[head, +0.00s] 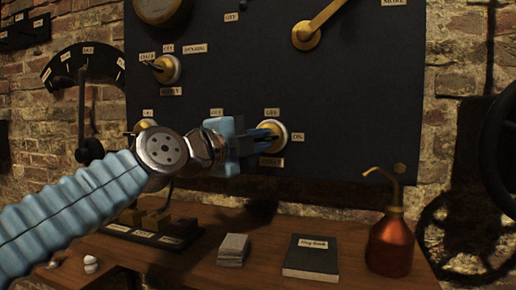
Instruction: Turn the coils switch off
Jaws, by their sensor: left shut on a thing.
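The dark panel (370,120) carries a rotary switch (279,137) with a pale round base and a brass centre. An OFF label (272,112) sits above it and an ON label (297,137) at its right; the name label (271,162) below is too small to read surely. My left gripper (266,136) reaches in from the left and is shut on this switch's knob. The fingers hide most of the knob, so I cannot tell which label it points at. My right gripper is not in view.
Two other switches sit nearby: one at upper left (168,69), another (145,126) partly behind my arm. A brass lever (322,22) is at the top.

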